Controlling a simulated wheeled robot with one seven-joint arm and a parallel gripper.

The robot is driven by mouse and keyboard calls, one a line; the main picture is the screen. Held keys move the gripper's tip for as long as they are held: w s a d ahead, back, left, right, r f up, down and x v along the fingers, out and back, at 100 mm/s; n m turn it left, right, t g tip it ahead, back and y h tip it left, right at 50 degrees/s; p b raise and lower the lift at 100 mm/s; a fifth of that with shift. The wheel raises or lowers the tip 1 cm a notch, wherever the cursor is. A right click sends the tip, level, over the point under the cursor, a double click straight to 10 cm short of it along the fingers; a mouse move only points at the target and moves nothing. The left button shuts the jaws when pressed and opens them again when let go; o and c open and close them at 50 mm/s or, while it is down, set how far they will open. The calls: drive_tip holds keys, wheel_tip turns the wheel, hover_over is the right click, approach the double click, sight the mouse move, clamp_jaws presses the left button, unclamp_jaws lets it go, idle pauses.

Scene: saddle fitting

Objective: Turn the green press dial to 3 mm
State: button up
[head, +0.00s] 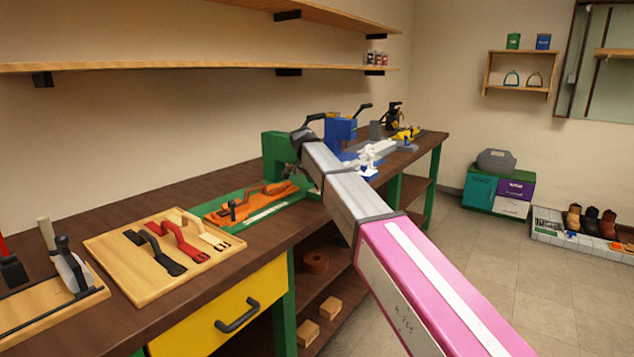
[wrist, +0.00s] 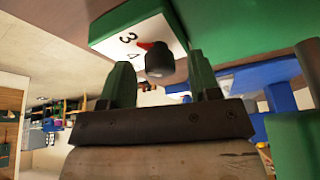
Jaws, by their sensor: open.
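The green press (head: 276,152) stands on the workbench in the head view, partly behind my arm. In the wrist view its dial has a white face (wrist: 108,48) in a green housing, with the numbers 3 and 4 readable. A red pointer (wrist: 144,46) shows beside the dark round knob (wrist: 160,62), on the side toward these numbers; its exact reading is unclear. My gripper (wrist: 160,72) is open, its two green fingers on either side of the knob. I cannot tell whether they touch it. My gripper cannot be made out in the head view.
An orange leather piece (head: 268,192) lies on a green board in front of the press. A wooden board (head: 130,285) with several straps lies nearer. A blue press (head: 340,130) stands farther along the bench (head: 60,255). Shelves run above.

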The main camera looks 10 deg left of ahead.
drive_tip(key=v, duration=1)
drive_tip(key=shift+r, duration=0.25)
drive_tip(key=shift+s, duration=0.15)
